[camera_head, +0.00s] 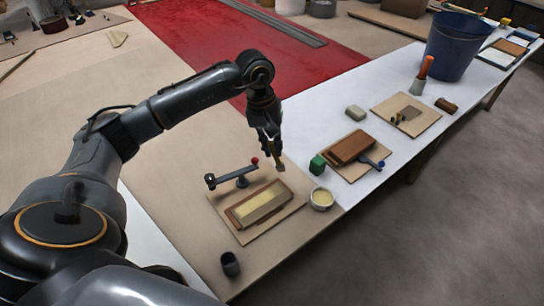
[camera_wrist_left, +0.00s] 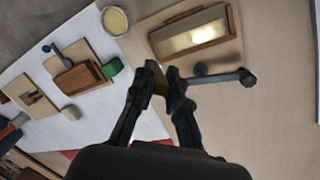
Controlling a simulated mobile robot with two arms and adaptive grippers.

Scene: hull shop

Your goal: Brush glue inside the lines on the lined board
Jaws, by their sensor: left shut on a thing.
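My left gripper (camera_head: 272,145) points down and is shut on a small brush (camera_head: 279,164), held above the work surface. In the left wrist view the gripper (camera_wrist_left: 160,80) partly hides the brush. The board (camera_head: 240,210) has a brown wooden rim and a pale yellow, shiny panel inside, and lies below and left of the brush in the head view. It also shows in the left wrist view (camera_wrist_left: 155,47). Its lines are too small to make out. A small white pot of yellow glue (camera_head: 321,198) stands to the right of the board and also shows in the left wrist view (camera_wrist_left: 115,20).
A dark clamp arm with a red knob (camera_head: 232,177) stands just behind the board. A dark cup (camera_head: 230,263) is in front. A green block (camera_head: 317,164) and a brown block (camera_head: 350,147) lie to the right. A blue bucket (camera_head: 455,45) stands farther back.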

